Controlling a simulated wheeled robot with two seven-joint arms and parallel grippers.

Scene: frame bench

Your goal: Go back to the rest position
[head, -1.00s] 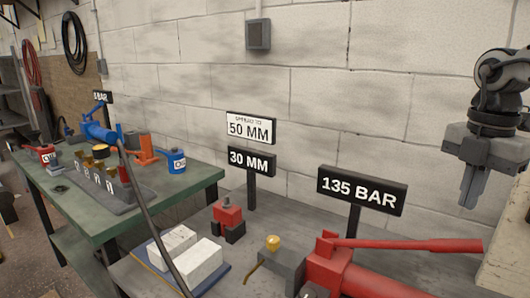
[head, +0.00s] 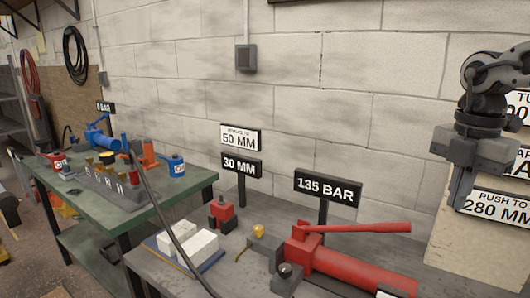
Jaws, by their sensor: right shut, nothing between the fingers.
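My right gripper (head: 461,188) is at the right side of the head view, pointing down with its fingers together. It is shut and empty, in the air above the bench and in front of the white signs at the right. It stands apart from the red hand pump (head: 345,262) below it to the left. My left gripper is not in view.
The grey bench (head: 272,222) carries the pump, a 135 BAR sign (head: 327,187), a 30 MM sign (head: 241,166), a small red-and-black block (head: 221,211) and white blocks (head: 199,245). A dark hose (head: 152,197) crosses in front. A green-topped table (head: 180,197) holds blue and red items.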

